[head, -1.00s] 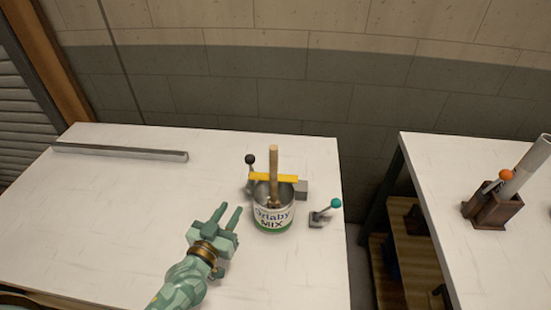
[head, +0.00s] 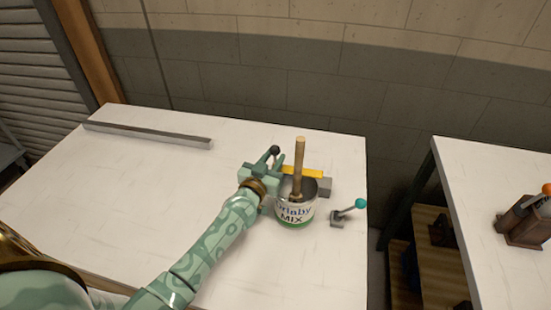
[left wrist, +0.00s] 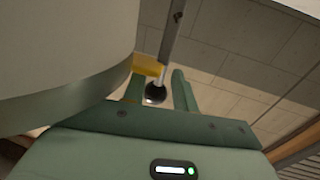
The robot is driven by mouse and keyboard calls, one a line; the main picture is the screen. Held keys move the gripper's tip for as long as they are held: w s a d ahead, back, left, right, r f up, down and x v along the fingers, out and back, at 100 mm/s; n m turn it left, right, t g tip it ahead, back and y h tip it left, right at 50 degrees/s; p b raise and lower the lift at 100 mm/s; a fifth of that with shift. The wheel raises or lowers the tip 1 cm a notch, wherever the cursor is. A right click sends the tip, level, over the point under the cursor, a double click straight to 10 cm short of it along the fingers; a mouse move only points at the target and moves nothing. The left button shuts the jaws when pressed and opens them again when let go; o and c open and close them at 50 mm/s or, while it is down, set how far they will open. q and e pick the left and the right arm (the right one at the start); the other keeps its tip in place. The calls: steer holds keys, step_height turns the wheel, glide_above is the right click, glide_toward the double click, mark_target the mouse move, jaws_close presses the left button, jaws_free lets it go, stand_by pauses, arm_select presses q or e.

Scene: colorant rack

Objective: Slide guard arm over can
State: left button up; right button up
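The can (head: 294,214), white and green with "MIX" on it, stands on the white table with a wooden stick (head: 299,165) upright in it. The yellow guard arm (head: 306,173) lies across behind the can's rim, and its yellow end shows in the left wrist view (left wrist: 148,65). A lever with a black knob (head: 275,150) stands left of the can. My left gripper (head: 275,164) is open at this lever, beside the can. In the left wrist view the black knob (left wrist: 155,93) shows between its two fingers, with a gap to the right finger. My right gripper is out of view.
A teal-knobbed lever (head: 350,209) stands right of the can. A grey block (head: 324,187) sits behind the can's right side. A long metal bar (head: 147,134) lies at the table's back left. A second table (head: 495,190) stands right, beyond a gap.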

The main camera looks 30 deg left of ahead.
arm_select(q)
steer(key=shift+w, duration=0.75)
jaws_close()
steer(key=shift+s+r+p, duration=0.1)
steer(key=shift+r+p, duration=0.05)
steer(key=shift+p, duration=0.3)
jaws_free()
steer(key=shift+s, duration=0.1)
